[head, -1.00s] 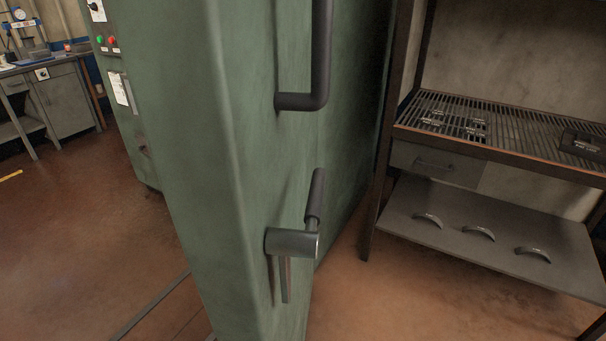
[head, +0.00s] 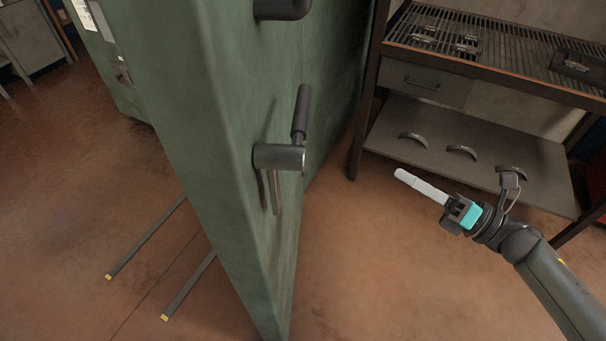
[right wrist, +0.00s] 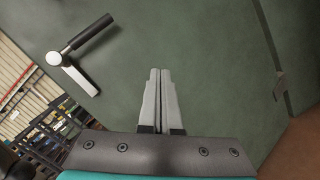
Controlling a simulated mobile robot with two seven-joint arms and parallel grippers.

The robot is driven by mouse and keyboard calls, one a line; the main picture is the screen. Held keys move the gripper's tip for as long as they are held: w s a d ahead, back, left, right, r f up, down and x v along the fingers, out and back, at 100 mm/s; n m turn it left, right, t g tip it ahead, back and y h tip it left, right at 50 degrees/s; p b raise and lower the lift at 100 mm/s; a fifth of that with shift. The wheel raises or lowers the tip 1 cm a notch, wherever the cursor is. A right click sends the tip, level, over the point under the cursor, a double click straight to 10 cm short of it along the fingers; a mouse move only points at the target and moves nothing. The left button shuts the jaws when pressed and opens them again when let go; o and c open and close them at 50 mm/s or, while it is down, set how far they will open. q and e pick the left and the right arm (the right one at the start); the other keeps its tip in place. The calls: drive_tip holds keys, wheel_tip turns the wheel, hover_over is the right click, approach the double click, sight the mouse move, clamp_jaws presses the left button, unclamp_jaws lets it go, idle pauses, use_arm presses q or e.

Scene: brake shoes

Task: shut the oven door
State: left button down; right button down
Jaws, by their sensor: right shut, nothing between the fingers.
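The green oven door (head: 215,130) stands open in the head view, its edge toward me. Its lever latch (head: 280,156) sticks out from the door low in the middle, and the bar handle (head: 282,8) is cut off at the top. My right gripper (head: 402,175) is to the right of the door, apart from it, shut and empty. In the right wrist view the shut fingers (right wrist: 158,75) point at the green door face (right wrist: 215,60), with the lever latch (right wrist: 75,50) at upper left. My left gripper is not in view.
A dark metal rack (head: 470,90) with a slatted top stands at the right; several curved brake shoes (head: 462,153) lie on its lower shelf (head: 385,137). Two floor rails with yellow tips (head: 150,235) lie left of the door. The floor right of the door is clear.

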drive_tip(key=s+a+r+n+g+y, duration=0.3)
drive_tip(key=s+a+r+n+g, duration=0.45)
drive_tip(key=n, duration=0.65)
drive_tip(key=w+a+g+p, duration=0.1)
drive_tip(key=a+g+p, duration=0.1)
drive_tip(key=a, duration=1)
drive_tip(key=shift+r+n, duration=0.3)
drive_tip(key=shift+a, duration=0.1)
